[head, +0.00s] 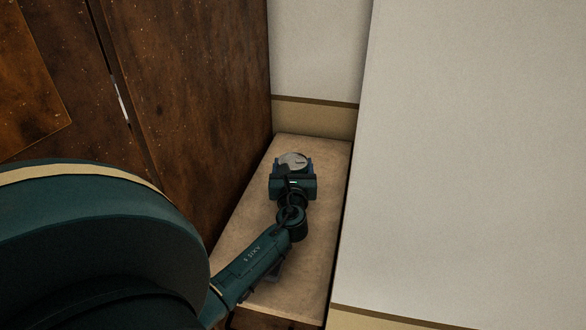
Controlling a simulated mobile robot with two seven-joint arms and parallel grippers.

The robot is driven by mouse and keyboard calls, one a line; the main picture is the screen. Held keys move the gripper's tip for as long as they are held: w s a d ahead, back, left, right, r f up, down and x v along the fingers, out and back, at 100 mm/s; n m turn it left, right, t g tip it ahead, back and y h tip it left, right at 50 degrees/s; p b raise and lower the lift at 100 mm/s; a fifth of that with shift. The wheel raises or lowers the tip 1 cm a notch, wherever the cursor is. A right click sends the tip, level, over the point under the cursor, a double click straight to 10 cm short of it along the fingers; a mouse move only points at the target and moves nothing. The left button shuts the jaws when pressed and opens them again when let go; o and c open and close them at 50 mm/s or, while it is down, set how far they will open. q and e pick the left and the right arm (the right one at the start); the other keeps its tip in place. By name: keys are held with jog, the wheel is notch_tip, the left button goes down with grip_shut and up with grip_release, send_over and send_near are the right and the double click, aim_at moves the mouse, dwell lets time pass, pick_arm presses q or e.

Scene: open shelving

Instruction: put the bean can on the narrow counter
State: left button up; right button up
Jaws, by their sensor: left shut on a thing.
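The bean can shows as a round grey metal lid (293,159) near the far end of the narrow counter. My left gripper (293,172) is shut on the can, with a finger at each side of it. The gripper hides most of the can's side. The narrow counter (313,240) is a light, mottled surface under the can and my left arm. I cannot tell whether the can touches the counter or is just above it. My right gripper is not in view.
A tall dark brown wooden cabinet (200,90) borders the counter on the left. A white wall (460,150) closes it in on the right, and another wall (317,50) stands behind. Bare counter shows to the right of my arm.

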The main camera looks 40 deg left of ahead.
pick_arm(q)
jog(key=o, duration=1.3)
jog(key=shift+r, duration=0.1)
jog(key=v, duration=1.2)
jog(key=shift+d+b, duration=0.1)
jog(key=shift+b, duration=0.25)
jog(key=shift+s, duration=0.1)
